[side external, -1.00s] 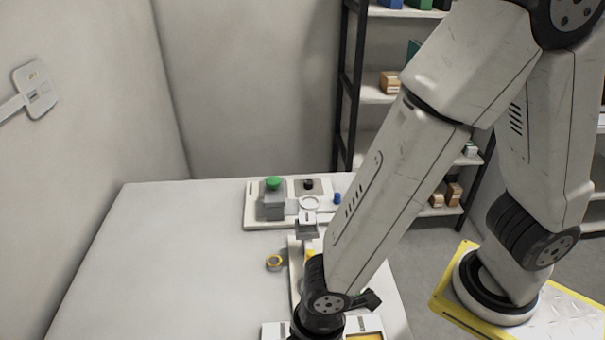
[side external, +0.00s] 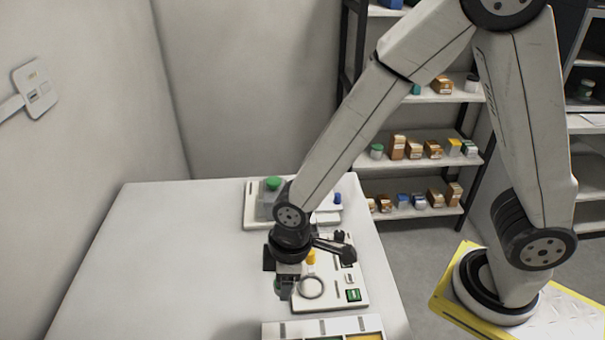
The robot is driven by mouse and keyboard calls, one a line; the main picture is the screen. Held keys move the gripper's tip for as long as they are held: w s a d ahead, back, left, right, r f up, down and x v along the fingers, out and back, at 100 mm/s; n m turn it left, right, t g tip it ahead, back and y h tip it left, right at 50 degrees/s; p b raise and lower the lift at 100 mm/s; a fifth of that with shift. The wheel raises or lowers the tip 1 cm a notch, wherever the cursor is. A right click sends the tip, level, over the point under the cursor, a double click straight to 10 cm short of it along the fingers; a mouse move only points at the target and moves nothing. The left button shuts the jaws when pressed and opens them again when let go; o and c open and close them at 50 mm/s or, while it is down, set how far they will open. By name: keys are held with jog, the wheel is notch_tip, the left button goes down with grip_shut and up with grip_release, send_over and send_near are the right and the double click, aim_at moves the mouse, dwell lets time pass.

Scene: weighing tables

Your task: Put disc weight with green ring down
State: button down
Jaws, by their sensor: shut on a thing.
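My gripper (side external: 284,291) points down over the white table, at the left edge of a white panel. It is shut on a small dark thing with a green edge (side external: 279,286), which looks like the disc weight with green ring. The jaws cover most of it. I cannot tell whether it touches the table.
A tray (side external: 290,330) lies in front. A back panel (side external: 252,213) bears a green-topped device (side external: 272,184). The table's left side (side external: 150,260) is clear.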

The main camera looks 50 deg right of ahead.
jog(key=w+d+r+m, duration=0.1)
jog(key=w+d+m, duration=0.2)
jog(key=d, duration=0.3)
jog(key=w+d+r+m, duration=0.1)
jog(key=w+d+m, duration=0.2)
jog(key=d, duration=0.3)
jog(key=w+d+r+m+h, duration=0.1)
jog(key=w+d+m, duration=0.2)
jog(key=d, duration=0.2)
jog(key=shift+w+d+t, duration=0.3)
jog(key=shift+d, duration=0.1)
jog(key=s+d+m, duration=0.2)
jog(key=s+d, duration=0.2)
jog(key=d, duration=0.6)
jog(key=shift+s, duration=0.15)
jog(key=shift+f, duration=0.1)
jog(key=w+d+f, duration=0.1)
jog(key=w+f, duration=0.1)
jog(key=w, duration=0.2)
jog(key=w+f, duration=0.3)
jog(key=w, duration=0.1)
jog(key=w+d+f, duration=0.1)
jog(key=w+f, duration=0.2)
jog(key=w, duration=0.1)
jog(key=shift+w+d+f, duration=0.2)
jog(key=shift+d, duration=0.15)
jog(key=shift+w+d+f, duration=0.1)
jog(key=shift+w+f, duration=0.3)
jog(key=shift+f, duration=0.05)
